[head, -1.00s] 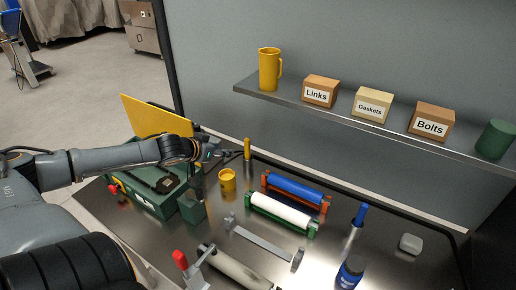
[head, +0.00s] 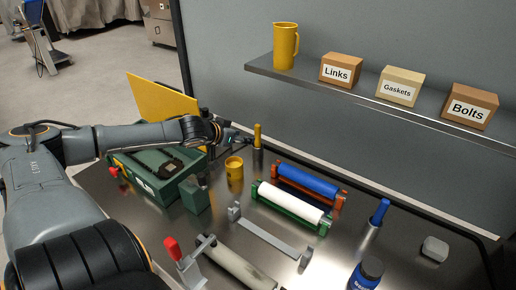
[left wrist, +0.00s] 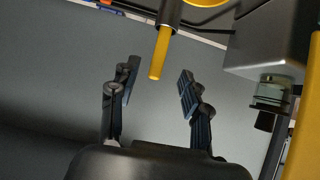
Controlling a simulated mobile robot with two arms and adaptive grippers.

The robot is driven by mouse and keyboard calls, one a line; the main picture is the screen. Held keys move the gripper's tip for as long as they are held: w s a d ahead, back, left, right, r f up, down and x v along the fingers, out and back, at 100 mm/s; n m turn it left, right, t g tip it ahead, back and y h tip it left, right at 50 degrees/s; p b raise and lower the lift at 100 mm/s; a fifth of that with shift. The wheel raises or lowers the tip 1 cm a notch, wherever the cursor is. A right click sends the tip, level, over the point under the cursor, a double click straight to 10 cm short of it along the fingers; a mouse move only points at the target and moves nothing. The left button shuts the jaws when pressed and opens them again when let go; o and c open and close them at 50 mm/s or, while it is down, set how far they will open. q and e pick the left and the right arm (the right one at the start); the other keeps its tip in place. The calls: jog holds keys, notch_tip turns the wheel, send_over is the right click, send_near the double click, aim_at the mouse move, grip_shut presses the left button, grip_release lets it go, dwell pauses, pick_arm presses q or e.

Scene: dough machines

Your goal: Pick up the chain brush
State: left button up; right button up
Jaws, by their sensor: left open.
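The chain brush appears to be the upright tool with a yellow handle (head: 257,135) and dark lower part, at the back edge of the bench. My left gripper (head: 238,136) is just left of it in the head view, open and empty. In the left wrist view the yellow handle (left wrist: 160,56) shows ahead of and between the two spread fingers of my left gripper (left wrist: 159,72), with a gap on both sides. I cannot tell how deep it lies between them. My right gripper is not in view.
A yellow cup (head: 234,173) stands in front of the handle. A green toolbox (head: 151,184) with a raised yellow panel (head: 160,101) lies under my arm. A green block (head: 194,197) stands beside it. Blue (head: 308,180) and white (head: 289,203) rollers lie to the right. A shelf (head: 380,101) overhangs behind.

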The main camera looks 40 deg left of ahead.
aim_at(256, 139)
pick_arm(q)
jog(key=x, duration=1.1)
jog(key=shift+w+a+f+b, duration=0.1)
jog(key=shift+w+f+b, duration=0.05)
jog(key=shift+f+b, duration=0.15)
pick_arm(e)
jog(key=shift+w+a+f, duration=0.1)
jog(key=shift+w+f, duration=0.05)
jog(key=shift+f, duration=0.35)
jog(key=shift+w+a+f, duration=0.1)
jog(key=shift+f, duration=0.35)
pick_arm(q)
jog(key=shift+r, duration=0.1)
grip_shut()
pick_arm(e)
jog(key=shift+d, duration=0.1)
